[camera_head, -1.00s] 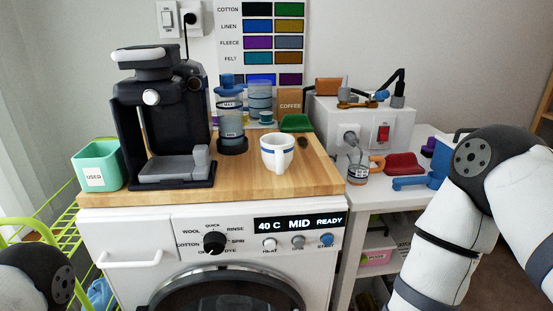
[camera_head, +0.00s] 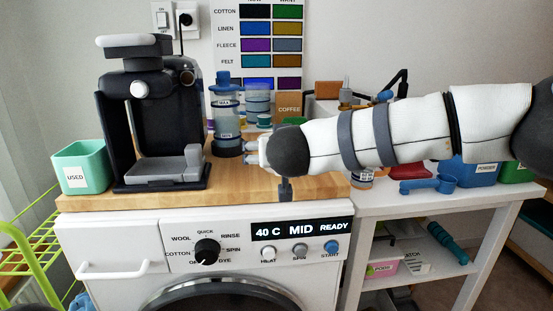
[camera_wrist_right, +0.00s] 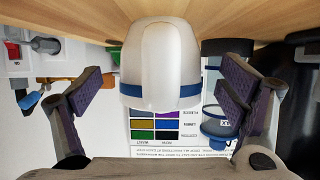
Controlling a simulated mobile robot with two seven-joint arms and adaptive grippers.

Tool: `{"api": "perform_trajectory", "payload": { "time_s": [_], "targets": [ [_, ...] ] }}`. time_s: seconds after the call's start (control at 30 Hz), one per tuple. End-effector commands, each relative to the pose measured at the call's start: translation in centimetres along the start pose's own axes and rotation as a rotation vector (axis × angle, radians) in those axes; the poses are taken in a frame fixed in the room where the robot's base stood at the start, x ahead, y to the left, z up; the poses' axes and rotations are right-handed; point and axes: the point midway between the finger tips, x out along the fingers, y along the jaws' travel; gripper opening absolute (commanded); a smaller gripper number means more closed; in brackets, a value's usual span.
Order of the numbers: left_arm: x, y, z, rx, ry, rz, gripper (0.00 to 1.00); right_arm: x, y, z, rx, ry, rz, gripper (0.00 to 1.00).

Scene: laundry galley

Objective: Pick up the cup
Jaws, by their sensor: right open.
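The cup (camera_wrist_right: 160,62) is white with a blue band near its rim. In the right wrist view, which is upside down, it stands on the wooden top with its handle facing the camera. My right gripper (camera_wrist_right: 162,92) is open, with one finger on each side of the cup and visible gaps between fingers and cup. In the head view my right arm reaches in from the right, and its dark wrist hides most or all of the cup. My left gripper is out of view.
The wooden counter (camera_head: 325,188) lies on a washing machine. A black coffee machine (camera_head: 150,115) and a green bin marked USED (camera_head: 82,168) stand to the left. Stacked blue-lidded containers (camera_head: 226,120) stand behind the cup. A white side table (camera_head: 420,205) holds a blue scoop (camera_head: 428,184).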

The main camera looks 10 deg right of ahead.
Motion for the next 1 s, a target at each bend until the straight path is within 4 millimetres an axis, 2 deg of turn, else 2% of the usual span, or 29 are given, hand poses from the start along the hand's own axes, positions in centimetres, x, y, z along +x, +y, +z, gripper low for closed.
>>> {"api": "perform_trajectory", "payload": {
  "time_s": [0.03, 0.1, 0.37, 0.6, 0.63, 0.87, 1.0],
  "targets": [
    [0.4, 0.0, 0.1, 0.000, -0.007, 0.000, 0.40, 1.1, 0.0, 0.4, 0.002, -0.004, 0.001, 0.89],
    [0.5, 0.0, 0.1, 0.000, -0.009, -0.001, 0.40, 1.9, -0.1, 0.3, 0.000, -0.003, 0.000, 0.89],
    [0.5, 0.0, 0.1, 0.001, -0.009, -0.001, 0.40, 2.2, 0.0, 0.0, -0.002, 0.000, -0.001, 0.89],
    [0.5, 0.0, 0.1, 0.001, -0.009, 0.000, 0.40, 2.2, 0.0, 0.0, -0.002, 0.000, -0.001, 0.35],
    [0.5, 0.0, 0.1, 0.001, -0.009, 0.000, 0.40, 2.2, 0.0, 0.0, -0.002, 0.000, -0.001, 0.30],
    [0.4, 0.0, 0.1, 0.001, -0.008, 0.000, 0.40, 2.2, 0.0, 0.0, -0.001, 0.001, -0.001, 0.30],
    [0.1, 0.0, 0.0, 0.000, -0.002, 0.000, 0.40, 1.7, -0.1, -1.2, -0.002, 0.005, -0.001, 0.30]
  ]
}}
